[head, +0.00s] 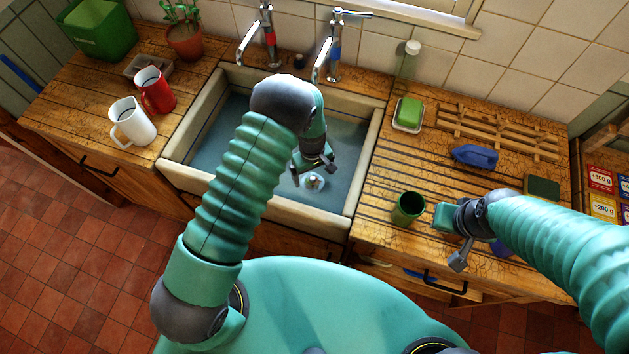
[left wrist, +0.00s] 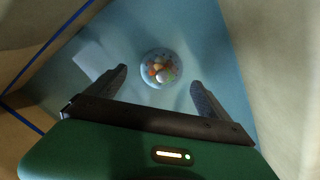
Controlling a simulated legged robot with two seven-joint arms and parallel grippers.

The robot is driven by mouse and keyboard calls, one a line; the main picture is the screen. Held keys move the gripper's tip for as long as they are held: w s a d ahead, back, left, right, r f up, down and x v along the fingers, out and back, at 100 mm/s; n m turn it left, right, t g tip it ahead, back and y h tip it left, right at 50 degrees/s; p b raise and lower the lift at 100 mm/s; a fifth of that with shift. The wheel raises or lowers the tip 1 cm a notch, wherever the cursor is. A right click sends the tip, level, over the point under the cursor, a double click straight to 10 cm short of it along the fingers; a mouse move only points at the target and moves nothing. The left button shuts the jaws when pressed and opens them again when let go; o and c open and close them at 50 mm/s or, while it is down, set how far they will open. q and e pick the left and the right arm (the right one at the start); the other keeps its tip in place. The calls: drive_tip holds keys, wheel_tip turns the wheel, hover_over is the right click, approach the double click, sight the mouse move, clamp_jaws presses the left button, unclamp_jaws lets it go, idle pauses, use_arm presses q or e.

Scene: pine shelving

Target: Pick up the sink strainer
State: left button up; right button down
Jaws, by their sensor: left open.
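The sink strainer (head: 314,183) lies on the bottom of the water-filled sink (head: 350,200), in the front right part of the basin. In the left wrist view the strainer (left wrist: 160,67) is a round, pale disc with several coloured bits in it. My left gripper (head: 314,163) is over the sink, close to the strainer. In the left wrist view its two fingers (left wrist: 158,77) are apart, with the strainer showing between and just beyond the tips. Nothing is held.
A white mug (head: 131,122) and red mug (head: 154,90) stand on the left counter. Two taps rise behind the sink. A green cup (head: 408,207), a green sponge (head: 409,112) in a dish and a blue object (head: 475,155) are on the right counter. The sink walls surround my left gripper.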

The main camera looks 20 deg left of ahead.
sight(312, 178)
use_arm(q)
drive_tip(key=f, duration=0.2)
drive_tip(key=shift+s+a+f, duration=0.15)
drive_tip(key=shift+s+f, duration=0.1)
drive_tip(key=shift+f, duration=0.15)
drive_tip(key=shift+w+f, duration=0.1)
drive_tip(key=shift+f, duration=0.15)
drive_tip(key=shift+d, duration=0.4)
drive_tip(key=c, duration=0.7)
drive_tip(key=shift+a, duration=0.35)
drive_tip(key=c, duration=0.7)
